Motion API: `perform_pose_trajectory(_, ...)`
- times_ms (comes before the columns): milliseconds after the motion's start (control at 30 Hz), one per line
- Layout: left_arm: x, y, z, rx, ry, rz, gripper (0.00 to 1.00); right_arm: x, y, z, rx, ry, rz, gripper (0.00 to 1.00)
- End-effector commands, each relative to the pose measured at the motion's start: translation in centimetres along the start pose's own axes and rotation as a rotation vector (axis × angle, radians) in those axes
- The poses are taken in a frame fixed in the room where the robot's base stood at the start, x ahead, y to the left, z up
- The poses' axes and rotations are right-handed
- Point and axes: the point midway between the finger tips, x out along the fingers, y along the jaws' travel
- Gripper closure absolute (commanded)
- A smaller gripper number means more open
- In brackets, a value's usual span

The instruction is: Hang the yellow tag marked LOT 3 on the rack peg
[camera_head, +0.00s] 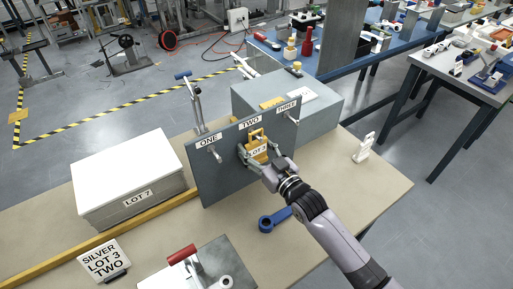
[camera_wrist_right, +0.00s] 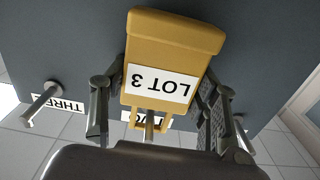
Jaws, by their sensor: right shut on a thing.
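The yellow tag marked LOT 3 (camera_head: 257,149) is in my right gripper (camera_head: 257,156), in front of the rack panel (camera_head: 222,175) below the label TWO. In the right wrist view the tag (camera_wrist_right: 172,50) appears upside down between the two fingers of my right gripper (camera_wrist_right: 155,105). A grey metal peg (camera_wrist_right: 150,117) shows within the tag's yellow loop, by the partly hidden TWO label. I cannot tell whether the loop is around the peg or only in front of it. Peg ONE (camera_head: 214,154) and peg THREE (camera_head: 291,117) are bare. My left gripper is out of view.
A card reading SILVER LOT 3 TWO (camera_head: 103,260) stands at the front left. A white-topped LOT 7 block (camera_head: 130,175) is left of the panel, a grey box (camera_head: 315,105) behind it. A blue wrench-like part (camera_head: 268,223) lies near my right arm.

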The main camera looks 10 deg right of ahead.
Motion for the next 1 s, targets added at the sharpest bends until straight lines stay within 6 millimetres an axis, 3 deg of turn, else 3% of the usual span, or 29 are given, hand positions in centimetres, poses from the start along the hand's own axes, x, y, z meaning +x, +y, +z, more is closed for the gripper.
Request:
perform_pose_trajectory(300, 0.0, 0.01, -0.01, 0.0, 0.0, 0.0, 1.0, -0.01, 0.0, -0.06, 0.0, 0.001, 0.0, 0.6)
perform_pose_trajectory(333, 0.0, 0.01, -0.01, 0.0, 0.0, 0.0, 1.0, -0.01, 0.0, -0.06, 0.0, 0.001, 0.0, 0.44)
perform_pose_trajectory(667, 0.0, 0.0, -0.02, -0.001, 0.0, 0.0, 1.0, -0.02, 0.01, -0.04, 0.0, 0.0, 0.0, 0.22)
perform_pose_trajectory(1000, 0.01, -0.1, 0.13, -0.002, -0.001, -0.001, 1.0, -0.18, 0.01, 0.04, 0.0, -0.001, 0.0, 0.21)
